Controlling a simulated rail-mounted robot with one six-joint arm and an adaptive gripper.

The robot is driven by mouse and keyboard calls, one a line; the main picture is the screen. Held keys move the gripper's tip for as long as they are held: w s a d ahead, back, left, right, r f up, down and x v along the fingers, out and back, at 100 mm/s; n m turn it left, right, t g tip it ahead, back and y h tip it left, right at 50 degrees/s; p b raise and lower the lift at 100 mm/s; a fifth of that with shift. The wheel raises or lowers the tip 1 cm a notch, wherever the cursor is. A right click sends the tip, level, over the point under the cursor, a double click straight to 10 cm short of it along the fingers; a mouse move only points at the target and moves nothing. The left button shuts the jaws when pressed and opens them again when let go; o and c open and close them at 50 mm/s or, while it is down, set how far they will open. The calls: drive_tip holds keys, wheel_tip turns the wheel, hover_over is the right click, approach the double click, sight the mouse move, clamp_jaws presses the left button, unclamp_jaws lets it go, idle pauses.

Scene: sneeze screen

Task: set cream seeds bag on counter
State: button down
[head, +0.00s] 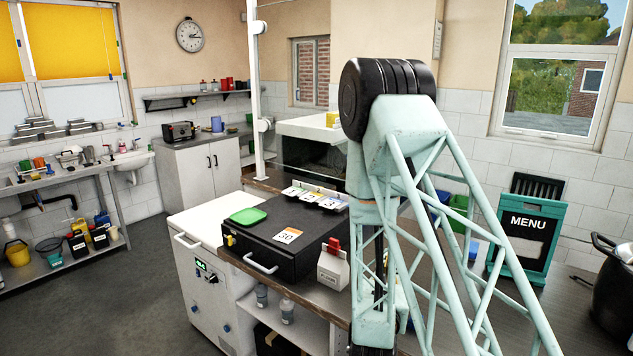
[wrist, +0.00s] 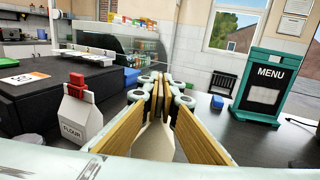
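My gripper (wrist: 158,88) shows in the wrist view as wood-coloured finger pads that draw close together toward their far ends. A plain cream shape (wrist: 154,143), perhaps the cream seeds bag, shows between and below the pads. Its label is hidden, and I cannot tell whether the pads grip it. In the head view my arm hides the gripper, and a cream patch (head: 401,298) shows through its lattice. The dark counter (wrist: 255,135) runs under and to the right of the gripper.
A white flour bag (wrist: 76,120) with a red clip stands left of the gripper, also in the head view (head: 332,270). A black case (head: 285,243) carries a green tray (head: 248,216). A menu board (wrist: 262,88), a blue block (wrist: 217,102) and a dark pot (head: 614,290) stand right.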

drive_tip(key=shift+f+b, duration=2.25)
drive_tip(key=shift+f, duration=0.1)
drive_tip(key=shift+r, duration=0.1)
